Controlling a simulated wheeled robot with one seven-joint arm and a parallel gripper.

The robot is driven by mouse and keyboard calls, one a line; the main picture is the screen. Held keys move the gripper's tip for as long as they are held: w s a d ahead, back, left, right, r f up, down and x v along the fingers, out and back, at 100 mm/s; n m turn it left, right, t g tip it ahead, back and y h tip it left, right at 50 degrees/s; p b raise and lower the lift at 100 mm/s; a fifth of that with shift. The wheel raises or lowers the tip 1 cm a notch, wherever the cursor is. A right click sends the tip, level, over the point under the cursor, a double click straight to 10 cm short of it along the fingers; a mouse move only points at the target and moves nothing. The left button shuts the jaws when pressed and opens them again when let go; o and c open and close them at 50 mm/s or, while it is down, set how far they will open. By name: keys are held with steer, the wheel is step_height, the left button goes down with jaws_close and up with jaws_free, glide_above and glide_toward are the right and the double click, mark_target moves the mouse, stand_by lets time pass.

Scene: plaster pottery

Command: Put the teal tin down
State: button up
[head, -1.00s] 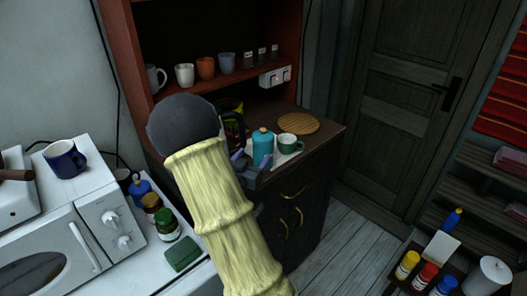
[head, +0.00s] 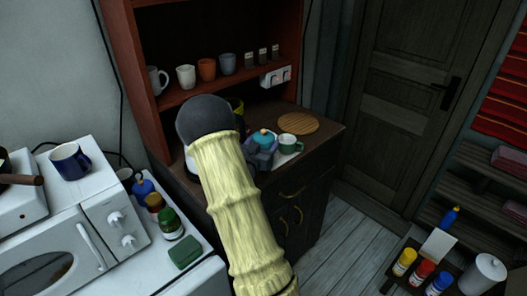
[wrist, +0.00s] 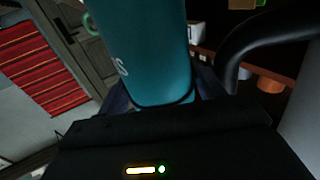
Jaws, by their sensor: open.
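The teal tin (head: 264,137) stands upright on the dark cabinet top, just left of a green cup. Its lower part is hidden behind my gripper in the head view. My gripper (head: 258,158) is open and close up at the tin's near side. In the wrist view the tin (wrist: 152,50) fills the upper middle, standing between the open fingers. I cannot tell whether the fingers touch it.
The green cup (head: 289,144) sits close right of the tin on a white mat. A round woven board (head: 298,123) lies behind it. Several mugs line the shelf above. A white microwave (head: 55,265) and jars stand at left.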

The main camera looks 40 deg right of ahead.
steer(key=shift+x, duration=1)
steer(key=c, duration=0.8)
steer(key=shift+o, duration=0.2)
steer(key=shift+r, duration=0.15)
step_height(320, 180, up, 18)
steer(key=b, duration=0.1)
